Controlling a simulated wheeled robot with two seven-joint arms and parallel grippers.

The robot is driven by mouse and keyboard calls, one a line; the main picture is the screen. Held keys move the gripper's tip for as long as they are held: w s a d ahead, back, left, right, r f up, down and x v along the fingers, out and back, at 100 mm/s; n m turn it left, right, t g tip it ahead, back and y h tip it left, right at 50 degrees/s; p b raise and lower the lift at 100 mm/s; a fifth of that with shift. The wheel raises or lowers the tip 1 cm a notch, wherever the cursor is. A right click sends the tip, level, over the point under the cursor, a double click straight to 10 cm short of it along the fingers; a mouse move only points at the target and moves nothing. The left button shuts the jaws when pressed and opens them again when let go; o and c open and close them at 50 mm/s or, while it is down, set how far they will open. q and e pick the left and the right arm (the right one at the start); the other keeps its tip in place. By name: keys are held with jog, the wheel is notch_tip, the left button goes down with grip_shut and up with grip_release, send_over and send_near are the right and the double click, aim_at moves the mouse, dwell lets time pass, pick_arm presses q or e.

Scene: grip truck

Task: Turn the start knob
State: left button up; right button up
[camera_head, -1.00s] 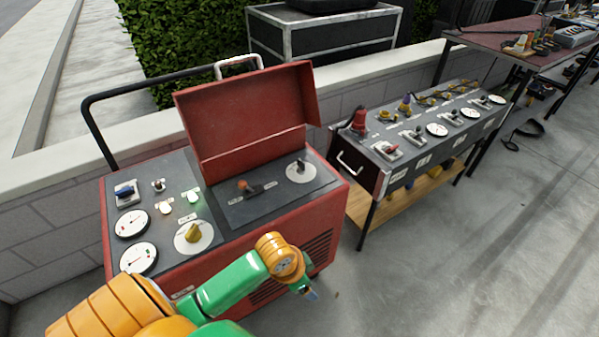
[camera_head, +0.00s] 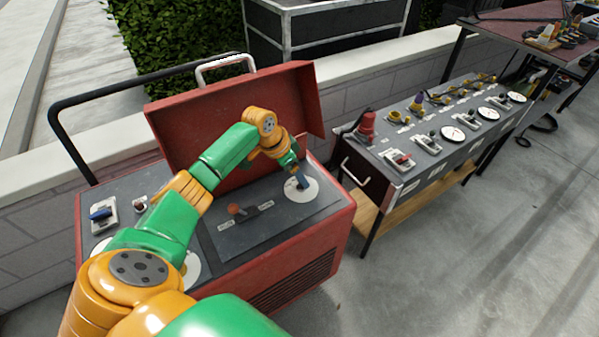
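A red machine (camera_head: 340,215) with an open lid has a dark control panel. At the panel's right end is a round white dial plate (camera_head: 312,193); its small knob is now hidden behind my gripper. I cannot read a label that says which knob is the start knob. My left gripper (camera_head: 303,182) reaches over the panel with its blue fingertips at the plate, at or around the knob. Whether the fingers touch or grip it cannot be told. A second white dial plate (camera_head: 192,270) is mostly covered by my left arm. My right gripper is out of view.
An orange-red lever (camera_head: 236,210) sits on the panel left of my gripper. The raised lid (camera_head: 200,130) stands close behind my arm. A blue switch (camera_head: 101,213) is at the left. A bench with switches and gauges (camera_head: 440,140) stands to the right.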

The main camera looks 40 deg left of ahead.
pick_arm(q)
jog(key=shift+x, duration=1.2)
jog(key=shift+w+a+f, duration=0.15)
jog(key=shift+a+f, duration=0.05)
jog(key=shift+f, duration=0.05)
jog(key=shift+d+r, duration=0.1)
jog(key=shift+r, duration=0.05)
jog(key=c, duration=0.4)
grip_shut()
jog(key=shift+r+p, duration=0.15)
jog(key=shift+p, duration=0.3)
jog(key=n+p, duration=0.2)
jog(key=p, duration=0.1)
jog(key=n+y+p, duration=0.1)
jog(key=n+p, duration=0.1)
jog(key=p, duration=0.1)
jog(key=shift+d+r+n+y, duration=0.1)
jog(key=shift+d+n+y, duration=0.1)
jog(key=shift+n+y, duration=0.15)
jog(key=shift+d+n+y+p, duration=0.1)
jog(key=shift+n+y+p, duration=0.25)
jog(key=shift+n+p, duration=0.75)
jog(key=shift+n+y+p, duration=0.35)
jog(key=shift+n+y, duration=0.05)
jog(key=shift+n, duration=0.65)
jog(key=shift+f, duration=0.25)
